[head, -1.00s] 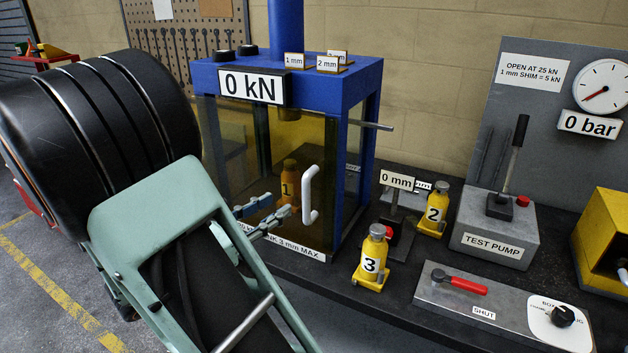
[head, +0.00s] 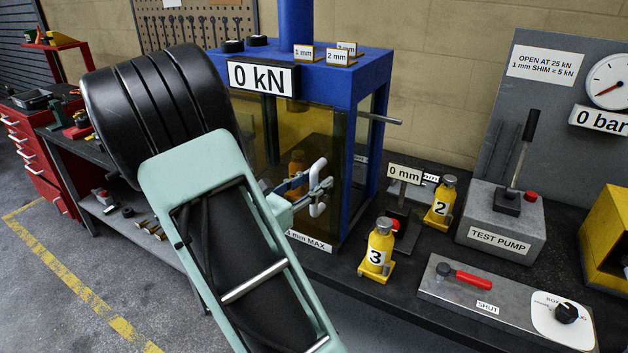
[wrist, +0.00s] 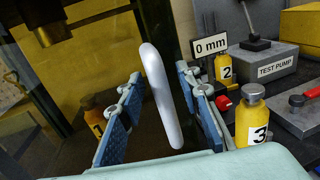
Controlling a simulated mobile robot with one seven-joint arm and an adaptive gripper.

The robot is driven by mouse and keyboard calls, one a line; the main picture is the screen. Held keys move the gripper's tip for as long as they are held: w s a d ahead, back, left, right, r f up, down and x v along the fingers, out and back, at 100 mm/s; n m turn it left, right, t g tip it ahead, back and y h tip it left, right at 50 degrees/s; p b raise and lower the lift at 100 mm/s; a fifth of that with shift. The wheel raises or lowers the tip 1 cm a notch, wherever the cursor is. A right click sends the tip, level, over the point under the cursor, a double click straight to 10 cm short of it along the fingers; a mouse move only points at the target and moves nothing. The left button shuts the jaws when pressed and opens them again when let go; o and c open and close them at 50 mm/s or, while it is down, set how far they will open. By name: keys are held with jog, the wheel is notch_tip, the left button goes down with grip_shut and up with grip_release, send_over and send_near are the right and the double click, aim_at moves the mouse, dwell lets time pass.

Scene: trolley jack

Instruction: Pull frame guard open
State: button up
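The frame guard (head: 265,135) is an amber see-through panel on the front of the blue press frame (head: 345,85), and it looks closed. Its white upright handle (head: 318,185) shows near its right edge. My gripper (head: 315,190) is at the handle with its fingers apart. In the wrist view, the handle (wrist: 158,95) stands between the two blue finger pads of my gripper (wrist: 165,110), with gaps visible on both sides. Yellow jack 1 (wrist: 95,118) stands behind the guard; my gripper partly hides it in the head view.
Yellow jacks 3 (head: 377,250) and 2 (head: 441,202) stand right of the press, by the 0 mm gauge (head: 404,173). The test pump (head: 498,225) and a grey valve panel (head: 455,290) are further right. A metal rod (head: 380,118) sticks out from the press's right side.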

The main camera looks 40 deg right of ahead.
grip_shut()
dwell(0.3)
dwell(0.3)
